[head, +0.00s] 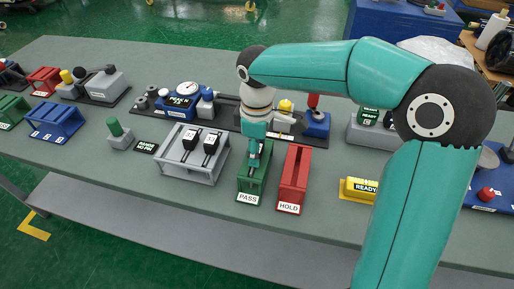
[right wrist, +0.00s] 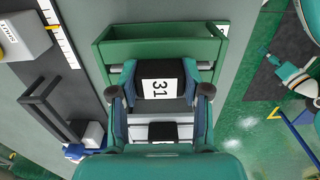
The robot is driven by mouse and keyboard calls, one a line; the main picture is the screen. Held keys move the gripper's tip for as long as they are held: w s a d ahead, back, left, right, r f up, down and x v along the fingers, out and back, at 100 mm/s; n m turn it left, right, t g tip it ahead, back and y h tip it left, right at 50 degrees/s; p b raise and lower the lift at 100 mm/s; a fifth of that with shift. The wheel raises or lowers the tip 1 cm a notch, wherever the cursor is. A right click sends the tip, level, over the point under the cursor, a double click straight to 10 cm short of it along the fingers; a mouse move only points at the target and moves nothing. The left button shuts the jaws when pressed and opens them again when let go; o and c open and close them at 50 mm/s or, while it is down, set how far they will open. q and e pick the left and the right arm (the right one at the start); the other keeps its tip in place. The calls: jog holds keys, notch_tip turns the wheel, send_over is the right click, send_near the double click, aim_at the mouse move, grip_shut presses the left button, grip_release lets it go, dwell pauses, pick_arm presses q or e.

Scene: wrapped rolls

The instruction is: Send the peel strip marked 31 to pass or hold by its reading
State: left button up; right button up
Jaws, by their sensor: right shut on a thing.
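The peel strip marked 31 (right wrist: 160,88) has a black end with a white label and is held between the fingers of my right gripper (right wrist: 160,100). In the head view, my right gripper (head: 253,160) points down at the green PASS bin (head: 247,187), and the strip is hidden there. In the right wrist view, the green bin wall (right wrist: 150,50) lies just beyond the strip; I cannot tell whether the strip touches the bin. The red HOLD bin (head: 293,180) stands right of PASS. A peel tester with a round dial (head: 187,88) stands behind; its reading is too small. My left gripper is not in view.
A grey rack (head: 187,172) left of PASS holds two black-topped strips. A dark sign (head: 146,147) and a grey block with a green knob (head: 116,132) stand further left. A yellow READY box (head: 358,189) is right of HOLD. The front table strip is clear.

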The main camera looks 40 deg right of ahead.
jog(key=o, duration=1.2)
notch_tip(320, 180, up, 12)
jog(key=shift+f, duration=0.1)
